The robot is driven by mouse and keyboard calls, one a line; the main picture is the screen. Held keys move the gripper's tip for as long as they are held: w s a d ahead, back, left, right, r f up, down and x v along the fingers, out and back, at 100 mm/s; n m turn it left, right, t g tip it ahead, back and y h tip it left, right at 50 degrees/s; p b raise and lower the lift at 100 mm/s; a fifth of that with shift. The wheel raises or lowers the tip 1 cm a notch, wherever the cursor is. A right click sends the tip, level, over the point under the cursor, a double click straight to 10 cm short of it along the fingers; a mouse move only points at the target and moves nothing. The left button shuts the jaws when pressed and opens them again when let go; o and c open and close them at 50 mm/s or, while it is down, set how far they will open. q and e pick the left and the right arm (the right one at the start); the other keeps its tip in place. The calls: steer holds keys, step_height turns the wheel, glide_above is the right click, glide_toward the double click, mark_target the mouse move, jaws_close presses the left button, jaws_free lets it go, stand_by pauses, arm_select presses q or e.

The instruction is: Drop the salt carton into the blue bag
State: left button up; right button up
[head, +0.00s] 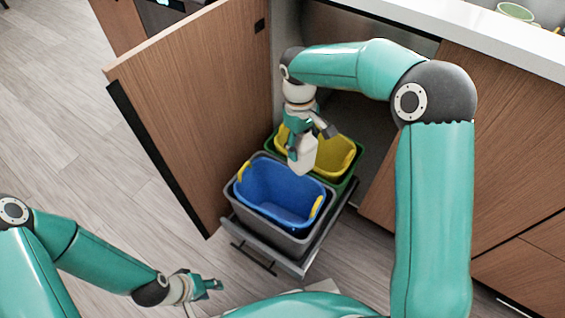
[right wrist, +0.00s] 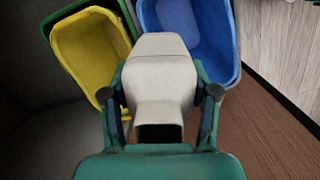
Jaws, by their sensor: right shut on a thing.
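My right gripper (head: 304,128) is shut on the pale salt carton (head: 303,158) above the pull-out bins. In the right wrist view the carton (right wrist: 158,72) sits between the two fingers of the gripper (right wrist: 160,104). The blue bag (head: 277,194) lines the grey front bin and looks empty, with yellow handles at its sides. In the head view the carton hangs over the back edge of the blue bag, near the yellow bag. In the right wrist view the blue bag (right wrist: 207,38) is beyond the carton, to the right. My left gripper (head: 207,287) is at the lower left, apart from everything, seemingly open.
A yellow bag (head: 342,156) in a green bin stands behind the blue one. The open wooden cabinet door (head: 200,90) rises left of the bins. The counter edge (head: 480,35) runs along the upper right. The floor at left is clear.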

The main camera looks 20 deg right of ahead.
steer(key=n, duration=0.1)
steer(key=n+p, duration=0.1)
steer(key=n, duration=0.3)
steer(key=shift+a+f+h, duration=0.3)
steer(key=shift+a+f, duration=0.05)
steer(key=shift+a, duration=0.05)
steer(key=n, duration=0.2)
steer(key=n+p, duration=0.1)
steer(key=a+f+n+t, duration=0.1)
steer(key=n, duration=0.1)
steer(key=shift+s+n+h+p, duration=0.2)
steer(key=shift+n+h+p, duration=0.1)
steer(key=s+a+f+n+t+b, duration=0.1)
steer(key=a+f+n+b, duration=0.2)
steer(key=f+n, duration=0.5)
steer(key=n, duration=0.4)
steer(key=shift+s+t, duration=0.2)
steer(key=shift+t, duration=0.2)
steer(key=shift+a, duration=0.1)
